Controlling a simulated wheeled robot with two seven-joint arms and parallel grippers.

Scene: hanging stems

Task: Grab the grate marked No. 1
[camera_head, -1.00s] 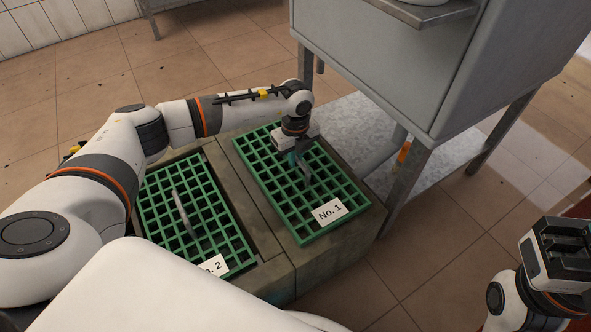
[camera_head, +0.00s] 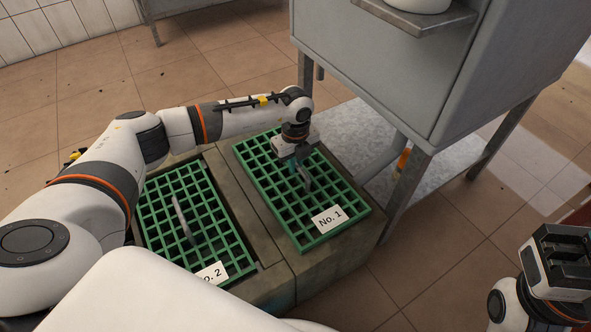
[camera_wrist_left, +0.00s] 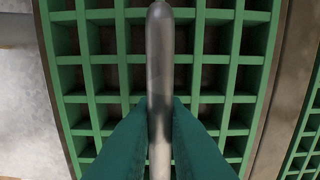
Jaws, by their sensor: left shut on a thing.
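The green grate (camera_head: 348,196) with the white "No. 1" label (camera_head: 328,219) lies over the right opening of a low stone block. My left gripper (camera_head: 301,172) is above its middle, pointing down, with its teal fingers shut on the grate's upright grey handle (camera_head: 308,182). In the left wrist view the two fingers (camera_wrist_left: 159,115) press on both sides of the grey handle (camera_wrist_left: 159,50), with the green bars (camera_wrist_left: 102,98) below. My right gripper (camera_head: 562,262) is at the lower right, away from the grates; its jaw opening is unclear.
A second green grate (camera_head: 158,222), its "No. 2" label partly cut off by my own body, lies to the left with its own grey handle (camera_head: 181,218). A grey metal cabinet on legs (camera_head: 400,75) stands close behind and right of the stone block (camera_head: 335,255).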

